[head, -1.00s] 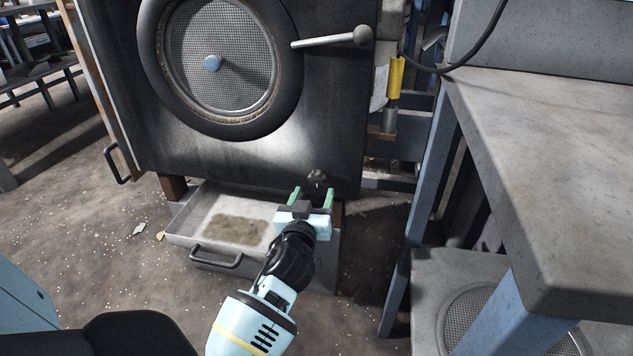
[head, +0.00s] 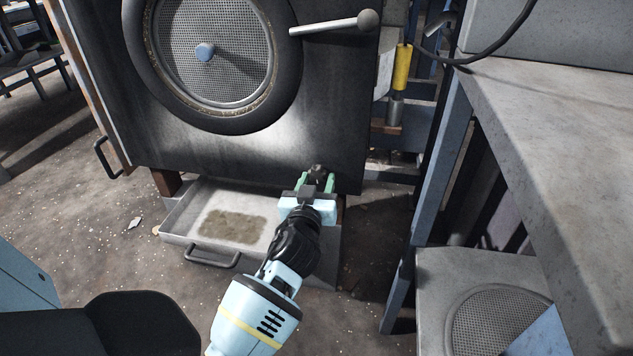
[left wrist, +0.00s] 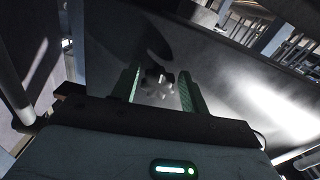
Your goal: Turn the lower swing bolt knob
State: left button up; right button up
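The lower swing bolt knob (head: 318,171) is a small dark lobed knob at the lower right edge of the dark machine door (head: 230,150). My left gripper (head: 315,182) reaches up to it with its green fingers on either side of it. In the left wrist view the knob (left wrist: 158,76) sits between the two fingertips (left wrist: 157,84), with a gap visible on each side, so the gripper is open around it. Whether a finger touches the knob cannot be told. My right gripper is not in view.
A metal drawer (head: 190,237) with a dark handle stands pulled out below the door. A lever with a ball end (head: 368,20) sticks out at the upper right of the door. A grey table (head: 540,130) stands to the right.

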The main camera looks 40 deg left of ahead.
pick_arm(q)
jog(key=c, duration=0.6)
